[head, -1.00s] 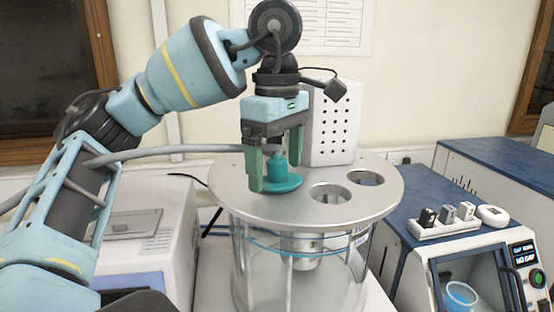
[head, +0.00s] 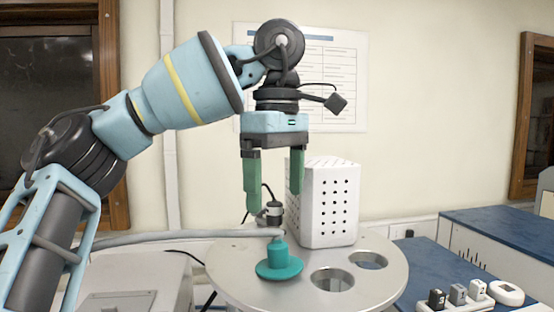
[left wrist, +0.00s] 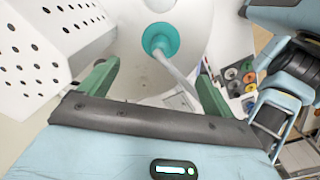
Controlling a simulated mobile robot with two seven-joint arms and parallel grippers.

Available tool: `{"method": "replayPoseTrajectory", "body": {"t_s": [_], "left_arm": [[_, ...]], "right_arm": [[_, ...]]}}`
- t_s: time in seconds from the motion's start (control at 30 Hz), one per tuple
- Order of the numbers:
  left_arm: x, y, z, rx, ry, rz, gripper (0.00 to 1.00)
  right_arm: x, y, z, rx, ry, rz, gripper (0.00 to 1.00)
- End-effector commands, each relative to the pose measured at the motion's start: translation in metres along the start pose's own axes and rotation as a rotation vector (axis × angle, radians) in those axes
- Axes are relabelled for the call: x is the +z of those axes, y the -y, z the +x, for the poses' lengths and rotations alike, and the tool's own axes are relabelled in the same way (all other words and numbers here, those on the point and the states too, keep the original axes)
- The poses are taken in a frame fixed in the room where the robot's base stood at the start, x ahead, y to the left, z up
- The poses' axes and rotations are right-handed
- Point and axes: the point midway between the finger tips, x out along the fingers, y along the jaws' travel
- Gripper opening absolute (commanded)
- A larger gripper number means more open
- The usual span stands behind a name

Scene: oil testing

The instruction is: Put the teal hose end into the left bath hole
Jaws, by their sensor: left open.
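The teal hose end (head: 279,262) stands upright on the left part of the round metal bath lid (head: 232,280), its wide flange flat against the lid. A grey hose (head: 170,237) runs from its top to the left. Any hole beneath the flange is hidden. My left gripper (head: 274,203) is open and empty, with its green fingers above the teal hose end and apart from it. In the left wrist view the teal hose end (left wrist: 160,40) lies beyond and between the open fingers. My right gripper is not in view.
Two open holes (head: 332,280) (head: 368,260) show in the lid to the right of the hose end. A white perforated box (head: 325,205) stands at the back of the lid, close to the gripper. A blue-topped machine (head: 440,262) is on the right.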

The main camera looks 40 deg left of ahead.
Motion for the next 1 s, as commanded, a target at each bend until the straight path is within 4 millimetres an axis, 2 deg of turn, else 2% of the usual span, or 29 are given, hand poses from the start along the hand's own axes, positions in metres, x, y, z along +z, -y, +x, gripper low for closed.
{"method": "replayPoseTrajectory", "body": {"t_s": [0.1,0.33,1.0], "left_arm": [[0.000,0.001,-0.017,0.005,-0.001,-0.002,0.90],[0.000,0.000,-0.032,0.001,0.000,-0.001,0.90],[0.000,0.000,-0.035,0.001,0.001,0.000,0.90]], "right_arm": [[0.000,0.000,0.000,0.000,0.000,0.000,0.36],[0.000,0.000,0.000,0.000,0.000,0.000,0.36],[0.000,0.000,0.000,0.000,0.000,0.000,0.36]]}}
